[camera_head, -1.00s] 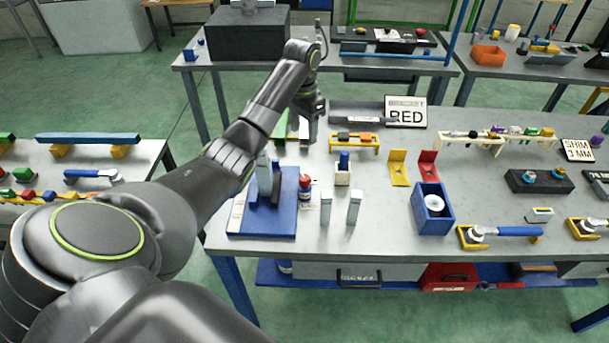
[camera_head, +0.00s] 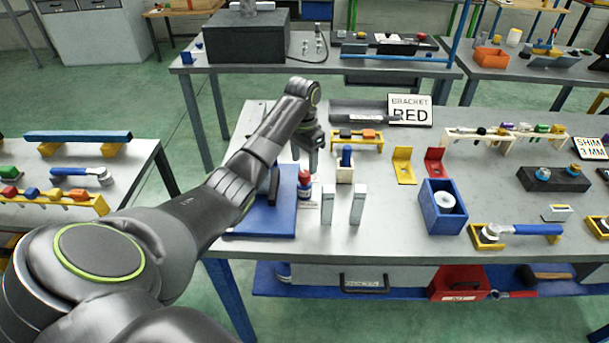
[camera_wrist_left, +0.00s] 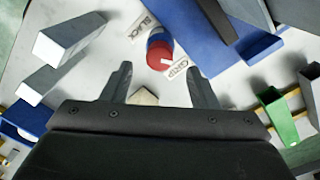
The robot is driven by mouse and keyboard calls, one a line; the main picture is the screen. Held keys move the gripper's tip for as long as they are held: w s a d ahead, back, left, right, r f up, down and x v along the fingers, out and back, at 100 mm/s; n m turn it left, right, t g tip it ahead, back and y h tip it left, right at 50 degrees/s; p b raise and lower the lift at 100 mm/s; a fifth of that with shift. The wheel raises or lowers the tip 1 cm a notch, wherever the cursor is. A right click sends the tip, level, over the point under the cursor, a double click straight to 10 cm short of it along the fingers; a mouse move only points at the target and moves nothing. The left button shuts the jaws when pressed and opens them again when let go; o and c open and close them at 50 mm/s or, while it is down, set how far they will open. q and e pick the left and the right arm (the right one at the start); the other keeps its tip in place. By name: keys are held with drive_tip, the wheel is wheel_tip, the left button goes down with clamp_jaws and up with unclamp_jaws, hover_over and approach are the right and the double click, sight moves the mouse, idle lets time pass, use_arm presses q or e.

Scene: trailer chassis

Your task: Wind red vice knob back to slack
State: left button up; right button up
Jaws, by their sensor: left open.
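The red vice knob (camera_head: 305,178) stands at the right side of the blue vice base (camera_head: 268,222), with a blue part below its red top. My left gripper (camera_head: 304,160) is open and empty, just behind and above the knob. In the wrist view its fingertips (camera_wrist_left: 159,70) are spread on either side of the knob's near edge; contact cannot be told. The arm hides part of the vice. My right gripper is not in view.
Two grey upright blocks (camera_head: 343,204) stand just right of the vice. A cream block with a blue peg (camera_head: 346,158) and a yellow rack (camera_head: 357,139) are close to the gripper. A blue box (camera_head: 441,207) stands farther right.

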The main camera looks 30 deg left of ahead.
sight(305, 173)
use_arm(q)
drive_tip(key=shift+f, duration=2.15)
drive_tip(key=shift+r+p, duration=0.1)
drive_tip(key=shift+p, duration=0.25)
drive_tip(key=c, duration=1)
